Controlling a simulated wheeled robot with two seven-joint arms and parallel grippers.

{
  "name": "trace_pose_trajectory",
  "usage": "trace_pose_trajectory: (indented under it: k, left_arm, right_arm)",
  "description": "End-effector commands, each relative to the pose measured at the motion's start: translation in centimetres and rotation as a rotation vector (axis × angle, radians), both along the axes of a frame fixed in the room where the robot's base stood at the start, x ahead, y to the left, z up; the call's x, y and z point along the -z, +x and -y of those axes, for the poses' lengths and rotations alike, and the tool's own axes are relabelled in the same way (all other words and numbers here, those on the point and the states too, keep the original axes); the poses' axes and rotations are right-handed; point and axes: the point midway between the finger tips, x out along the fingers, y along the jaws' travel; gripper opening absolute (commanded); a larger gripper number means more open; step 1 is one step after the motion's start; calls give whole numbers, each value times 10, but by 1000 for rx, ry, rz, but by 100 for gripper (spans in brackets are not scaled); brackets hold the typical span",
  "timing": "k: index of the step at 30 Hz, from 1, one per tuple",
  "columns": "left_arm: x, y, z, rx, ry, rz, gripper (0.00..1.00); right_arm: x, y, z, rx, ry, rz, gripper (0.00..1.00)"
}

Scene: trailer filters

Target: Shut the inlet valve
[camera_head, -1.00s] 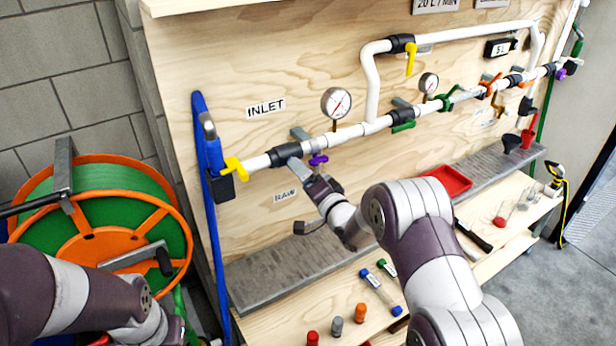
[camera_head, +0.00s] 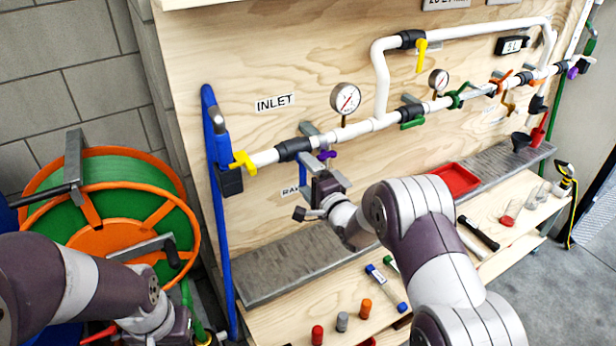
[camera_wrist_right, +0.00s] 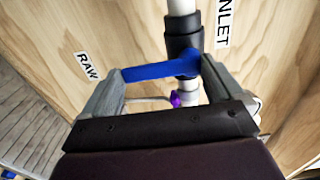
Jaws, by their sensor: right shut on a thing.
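The inlet valve's black body (camera_head: 294,149) sits on the white pipe beside the INLET label, and also shows in the right wrist view (camera_wrist_right: 184,42). Its blue lever (camera_wrist_right: 160,70) lies across the pipe line there and spans between my fingers. In the head view a bit of the blue lever (camera_head: 302,172) hangs below the pipe. My right gripper (camera_wrist_right: 165,78) is shut on this lever; its fingers stand apart at the lever's two ends. In the head view the right gripper (camera_head: 310,190) is below the pipe, partly hidden by its wrist.
A purple handle (camera_head: 327,155) is close to the right gripper, under the pipe. A yellow handle (camera_head: 243,160) is at the pipe's left end. A pressure gauge (camera_head: 345,98) stands above the pipe. A grey ledge (camera_head: 290,262) runs below. A hose reel (camera_head: 110,215) is at left.

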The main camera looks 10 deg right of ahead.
Motion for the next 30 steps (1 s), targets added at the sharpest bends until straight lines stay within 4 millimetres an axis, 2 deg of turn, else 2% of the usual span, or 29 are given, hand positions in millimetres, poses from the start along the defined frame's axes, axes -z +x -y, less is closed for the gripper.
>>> trace_pose_trajectory:
  k: [9, 10, 20, 23, 30]
  left_arm:
    - [0, 0, 0, 0, 0, 0, 0]
    - [0, 0, 0, 0, 0, 0, 0]
    - [2, 0, 0, 0, 0, 0, 0]
    - [6, 0, 0, 0, 0, 0, 0]
    - [16, 0, 0, 0, 0, 0, 0]
  right_arm:
    - [2, 0, 0, 2, 8, -7, 39]
    - [2, -1, 0, 2, 8, -7, 100]
    - [1, -7, 3, 1, 5, -3, 100]
    - [2, -22, 10, 3, 5, -4, 100]
    - [3, -81, 35, 4, 6, -6, 100]
